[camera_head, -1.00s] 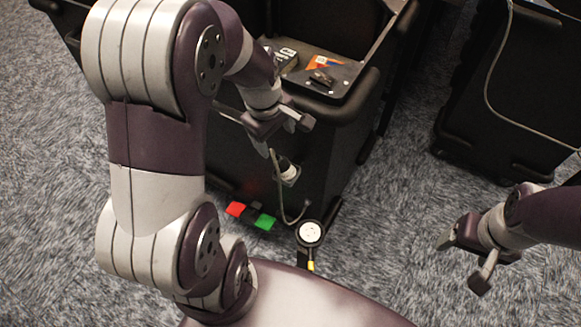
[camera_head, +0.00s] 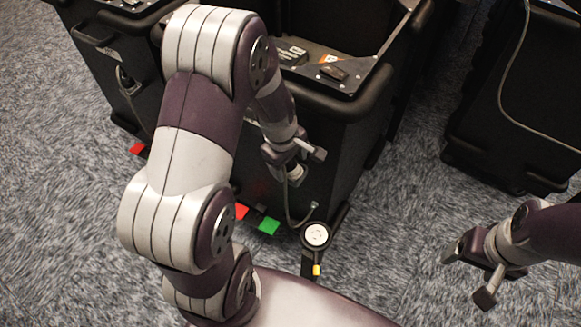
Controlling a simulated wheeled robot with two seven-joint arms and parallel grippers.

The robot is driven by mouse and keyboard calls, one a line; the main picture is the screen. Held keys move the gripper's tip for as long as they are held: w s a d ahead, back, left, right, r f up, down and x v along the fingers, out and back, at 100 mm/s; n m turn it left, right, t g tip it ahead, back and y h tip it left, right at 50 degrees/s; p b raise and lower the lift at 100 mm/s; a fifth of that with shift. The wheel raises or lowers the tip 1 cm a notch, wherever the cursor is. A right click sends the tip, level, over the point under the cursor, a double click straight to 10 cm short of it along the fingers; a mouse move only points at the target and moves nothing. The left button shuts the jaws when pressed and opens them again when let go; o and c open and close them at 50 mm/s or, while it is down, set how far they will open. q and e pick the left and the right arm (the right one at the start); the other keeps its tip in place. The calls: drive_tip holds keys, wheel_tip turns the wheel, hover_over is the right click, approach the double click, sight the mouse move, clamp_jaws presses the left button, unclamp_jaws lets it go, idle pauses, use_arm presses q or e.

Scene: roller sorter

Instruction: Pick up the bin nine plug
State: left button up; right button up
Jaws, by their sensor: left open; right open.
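A black bin (camera_head: 340,125) stands in the upper middle; no number is legible on it. A pale plug (camera_head: 297,172) sits at its front face, partly hidden by my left gripper. Its cable (camera_head: 288,205) hangs down and curves to the bin's lower right corner. My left gripper (camera_head: 293,156) is open, right at the plug; I cannot tell if the fingers touch it or stand around it. My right gripper (camera_head: 467,277) is open and empty over the carpet at the lower right.
A round white-topped post (camera_head: 316,235) with a yellow mark stands before the bin. Red (camera_head: 241,211) and green (camera_head: 269,226) pedals lie near its base. Another black bin with a plug (camera_head: 127,82) is at the left, a third (camera_head: 515,110) at the right.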

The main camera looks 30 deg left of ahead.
sight(293, 162)
use_arm(q)
drive_tip(key=shift+r, duration=0.1)
drive_tip(key=c, duration=1.3)
drive_tip(key=shift+o, duration=0.2)
drive_tip(key=r, duration=0.1)
drive_tip(key=r+p, duration=0.1)
drive_tip(key=r, duration=0.1)
drive_tip(key=r+p, duration=0.1)
drive_tip(key=r, duration=0.1)
drive_tip(key=shift+s+d, duration=0.25)
drive_tip(key=shift+d, duration=0.1)
drive_tip(key=s+d+r+p, duration=0.3)
drive_tip(key=s+d+r, duration=0.3)
drive_tip(key=s+d, duration=0.1)
drive_tip(key=shift+d, duration=0.7)
